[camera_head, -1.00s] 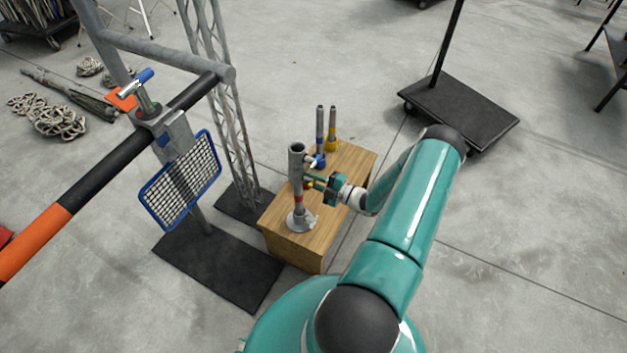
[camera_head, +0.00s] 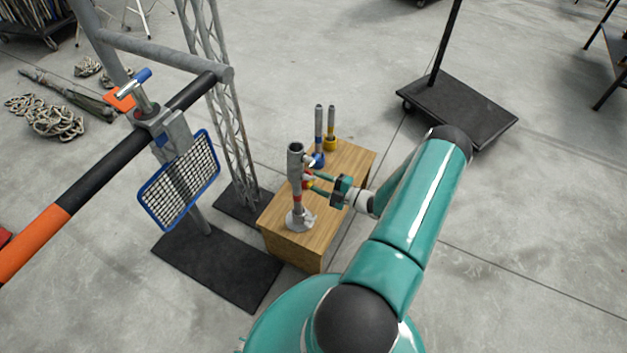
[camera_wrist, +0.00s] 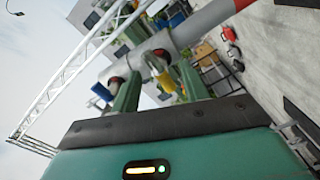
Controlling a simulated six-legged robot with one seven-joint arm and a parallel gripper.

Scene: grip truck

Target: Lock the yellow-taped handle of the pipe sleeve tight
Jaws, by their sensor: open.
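The grey pipe (camera_head: 296,170) with its sleeve stands upright on a wooden box. The yellow-taped handle (camera_head: 309,187) sticks out from the sleeve's right side, small in the head view. In the wrist view the yellow-taped handle (camera_wrist: 163,76) shows between my two green fingers, with no clear contact. A blue-taped handle (camera_wrist: 101,91) shows to the left of my left finger. My gripper (camera_head: 316,184) is open, right of the pipe, its fingers pointing left at the sleeve. It also shows in the wrist view (camera_wrist: 156,72). How far the handle is turned cannot be told.
The wooden box (camera_head: 290,248) also bears a blue-based post (camera_head: 319,140) and a yellow-based post (camera_head: 331,125) behind the pipe. A lattice truss (camera_head: 222,110) and a blue-framed mesh (camera_head: 180,180) stand left.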

